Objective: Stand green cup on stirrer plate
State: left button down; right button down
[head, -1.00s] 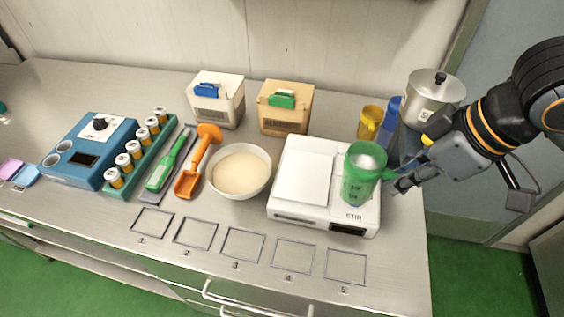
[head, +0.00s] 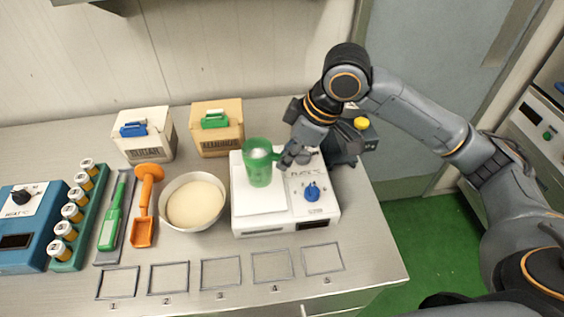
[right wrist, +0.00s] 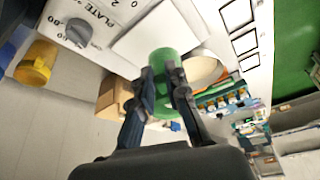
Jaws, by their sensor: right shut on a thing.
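The green cup (head: 259,165) is upright over the white top plate of the stirrer (head: 250,209), toward its back right part. I cannot tell whether its base touches the plate. The right wrist view shows the cup (right wrist: 163,66) between and beyond the fingers (right wrist: 160,92), with the pale plate (right wrist: 150,40) beneath. The stirrer's blue knob (head: 312,192) is in view to the right of the plate. My left gripper is not in view.
A bowl of pale stuff (head: 195,204) stands close left of the stirrer. Two lidded boxes, white (head: 145,145) and tan (head: 218,140), stand behind. An orange scoop (head: 145,200) lies further left. Numbered frames line the front.

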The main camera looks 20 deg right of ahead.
jog(key=shift+w+f, duration=0.45)
jog(key=shift+f, duration=0.1)
jog(key=f, duration=0.1)
jog(key=f+p, duration=0.1)
jog(key=f, duration=0.1)
jog(key=shift+w+a+f, duration=0.15)
jog(key=shift+w+f, duration=0.2)
jog(key=shift+f, duration=0.05)
jog(key=shift+f, duration=0.15)
jog(key=c, duration=1.3)
grip_release()
jog(key=shift+c, duration=0.2)
jog(key=v, duration=1.2)
jog(key=shift+b, duration=0.45)
